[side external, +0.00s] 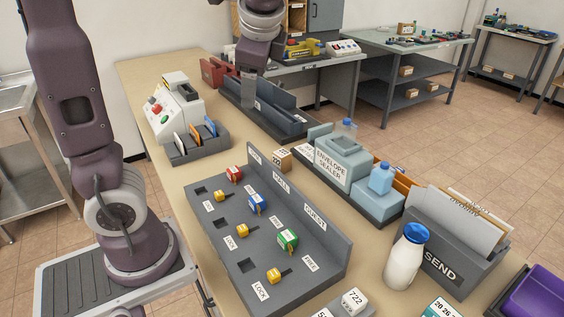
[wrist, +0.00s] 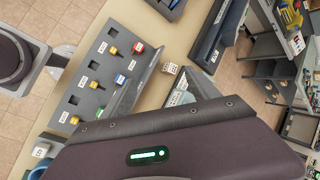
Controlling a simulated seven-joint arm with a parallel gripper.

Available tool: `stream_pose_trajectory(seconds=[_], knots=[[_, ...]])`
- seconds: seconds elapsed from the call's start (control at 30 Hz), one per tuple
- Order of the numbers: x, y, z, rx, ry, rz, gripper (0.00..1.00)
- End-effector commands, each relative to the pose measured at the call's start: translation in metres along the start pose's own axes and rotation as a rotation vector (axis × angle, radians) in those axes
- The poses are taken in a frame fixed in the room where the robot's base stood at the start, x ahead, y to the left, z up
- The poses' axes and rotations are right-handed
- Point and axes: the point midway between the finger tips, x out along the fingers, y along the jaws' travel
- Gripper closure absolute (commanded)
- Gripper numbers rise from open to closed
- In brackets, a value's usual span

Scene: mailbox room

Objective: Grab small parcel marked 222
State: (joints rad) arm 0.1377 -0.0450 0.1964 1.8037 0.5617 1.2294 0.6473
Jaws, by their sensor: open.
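A small tan box (side external: 282,159) stands on the table between the key board and the envelope sealer; its printed number is too small to read surely. It also shows in the wrist view (wrist: 171,68). My gripper (side external: 248,98) is open and empty, high above the dark tray at the back, well away from both boxes.
The grey key board (side external: 232,267) with its upright back wall stands left of the tan box. The envelope sealer (side external: 340,160) stands right of it. A white bottle (side external: 404,260) and the SEND bin (side external: 440,262) are at the right. A dark tray (side external: 285,125) lies behind.

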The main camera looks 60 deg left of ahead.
Motion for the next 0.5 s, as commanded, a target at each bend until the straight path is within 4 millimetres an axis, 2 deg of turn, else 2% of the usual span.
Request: stream_pose_trajectory(seconds=[0.1, 0.2, 0.4, 0.5], knots=[[0.029, -0.045, -0.012, 0.248, -0.189, -0.068, 0.30], [0.047, -0.078, -0.020, 0.436, -0.341, -0.113, 0.30], [0.069, -0.130, -0.043, 0.762, -0.632, -0.171, 0.30], [0.079, -0.147, -0.059, 0.908, -0.775, -0.188, 0.30]])
